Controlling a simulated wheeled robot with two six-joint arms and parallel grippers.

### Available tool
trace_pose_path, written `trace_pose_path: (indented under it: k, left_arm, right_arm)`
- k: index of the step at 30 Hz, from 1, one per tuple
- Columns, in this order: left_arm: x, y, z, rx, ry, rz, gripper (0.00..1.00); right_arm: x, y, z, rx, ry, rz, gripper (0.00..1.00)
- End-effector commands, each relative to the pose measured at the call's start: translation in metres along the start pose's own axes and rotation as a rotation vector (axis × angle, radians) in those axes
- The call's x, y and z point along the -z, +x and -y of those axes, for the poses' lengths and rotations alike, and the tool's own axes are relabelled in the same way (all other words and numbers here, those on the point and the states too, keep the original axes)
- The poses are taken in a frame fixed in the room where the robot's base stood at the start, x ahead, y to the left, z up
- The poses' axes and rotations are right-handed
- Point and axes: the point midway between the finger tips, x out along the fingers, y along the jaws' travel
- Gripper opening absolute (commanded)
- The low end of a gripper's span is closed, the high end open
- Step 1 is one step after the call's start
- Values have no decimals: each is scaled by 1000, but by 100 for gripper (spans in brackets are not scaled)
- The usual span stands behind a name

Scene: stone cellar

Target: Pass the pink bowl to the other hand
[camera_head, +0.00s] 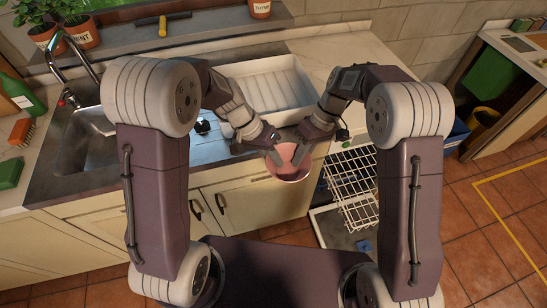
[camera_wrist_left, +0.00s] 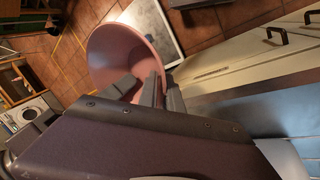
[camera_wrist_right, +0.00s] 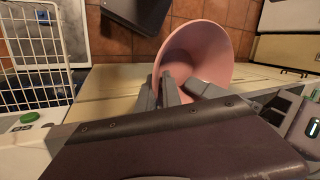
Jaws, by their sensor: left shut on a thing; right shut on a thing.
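The pink bowl (camera_head: 287,172) is held in the air in front of the counter's front edge, between my two grippers. My left gripper (camera_head: 279,158) is shut on the bowl's rim from the left. My right gripper (camera_head: 298,157) is shut on the rim from the right. In the left wrist view the bowl (camera_wrist_left: 112,50) opens toward the camera, with fingers across its rim. In the right wrist view the bowl (camera_wrist_right: 205,48) shows the same way, its inside empty apart from the fingers.
A dish rack drawer (camera_head: 350,190) of an open dishwasher is just right of the bowl. The sink (camera_head: 90,138) with a tap is at left. A white drainer tray (camera_head: 268,98) lies on the counter behind. Potted plants and a green bottle (camera_head: 22,95) stand at the left.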

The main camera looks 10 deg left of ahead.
Motion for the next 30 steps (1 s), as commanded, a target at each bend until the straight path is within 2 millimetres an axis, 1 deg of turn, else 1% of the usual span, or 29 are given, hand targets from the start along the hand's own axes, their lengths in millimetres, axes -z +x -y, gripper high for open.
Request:
trace_pose_path:
  k: [18, 19, 21, 30]
  left_arm:
    - [0, -1, 0, 1, 2, 0, 0]
    - [0, -1, 0, 1, 2, 0, 0]
    - [0, -1, 0, 1, 1, 0, 0]
    - [0, 0, 0, 0, 0, 0, 0]
  right_arm:
    - [-1, 0, -2, -4, 0, 2, 0]
    - [-1, 0, -2, -4, 1, 1, 17]
    - [-1, 0, -2, -4, 1, 1, 34]
    - [0, -1, -1, -2, 0, 0, 34]
